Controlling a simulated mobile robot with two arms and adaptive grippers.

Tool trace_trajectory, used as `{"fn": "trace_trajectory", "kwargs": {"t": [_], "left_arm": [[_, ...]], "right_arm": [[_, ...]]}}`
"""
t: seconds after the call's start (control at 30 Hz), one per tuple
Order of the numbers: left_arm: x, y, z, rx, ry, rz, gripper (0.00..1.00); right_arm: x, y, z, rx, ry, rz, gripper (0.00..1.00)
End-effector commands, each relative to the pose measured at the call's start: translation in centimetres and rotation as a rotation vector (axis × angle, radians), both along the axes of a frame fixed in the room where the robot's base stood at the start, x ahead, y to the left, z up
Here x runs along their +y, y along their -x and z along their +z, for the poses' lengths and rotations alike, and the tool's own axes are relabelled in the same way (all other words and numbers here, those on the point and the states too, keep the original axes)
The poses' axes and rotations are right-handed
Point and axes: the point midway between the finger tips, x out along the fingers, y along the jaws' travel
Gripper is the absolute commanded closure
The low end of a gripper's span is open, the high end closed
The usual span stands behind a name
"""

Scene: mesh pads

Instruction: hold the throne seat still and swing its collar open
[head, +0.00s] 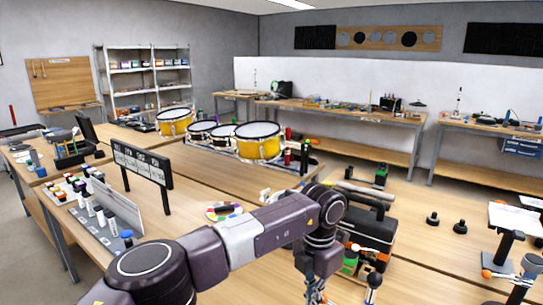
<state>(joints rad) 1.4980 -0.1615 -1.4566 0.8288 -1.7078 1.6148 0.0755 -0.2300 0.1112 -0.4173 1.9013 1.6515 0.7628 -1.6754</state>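My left arm reaches in from the lower left across the wooden table. Its gripper (314,290) is at the bottom edge of the head view, small and partly cut off, so I cannot tell whether it is open or shut. No throne seat or collar can be made out with certainty. A black stand with a white top and orange knobs (507,246) is at the right edge; I cannot tell whether it is part of the throne.
A black and orange case (377,240) stands just beyond my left wrist. Yellow drums (259,147) stand farther back. The table around two black knobs (460,227) is mostly clear.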

Motion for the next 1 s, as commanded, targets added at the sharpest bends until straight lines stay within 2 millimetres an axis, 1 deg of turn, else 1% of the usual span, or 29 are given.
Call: {"fn": "trace_trajectory", "kwargs": {"t": [0.03,0.13,0.3,0.57,0.67,0.77,1.0], "left_arm": [[0.0,0.0,-0.1,0.0,0.0,0.0,1.0],[0.0,0.0,-0.1,0.0,0.0,0.0,0.99],[0.0,0.0,-0.1,0.0,0.0,0.0,0.81],[0.0,0.0,0.0,0.0,0.0,-0.001,0.81],[0.0,0.0,0.5,-0.001,0.0,-0.001,0.81],[-0.1,-0.1,1.8,-0.005,0.001,-0.001,0.81],[-0.1,0.0,7.0,-0.006,0.001,-0.001,0.81]], "right_arm": [[0.1,0.2,-1.0,0.019,-0.004,0.002,1.0],[0.1,0.2,-1.0,0.019,-0.004,0.002,1.0],[0.1,0.2,-1.0,0.019,-0.004,0.002,1.0],[0.1,0.2,-1.0,0.019,-0.004,0.002,1.0],[0.1,0.2,-1.0,0.019,-0.004,0.002,1.0],[0.1,0.2,-1.0,0.019,-0.004,0.002,1.0],[0.1,0.2,-1.0,0.019,-0.004,0.002,1.0]]}}
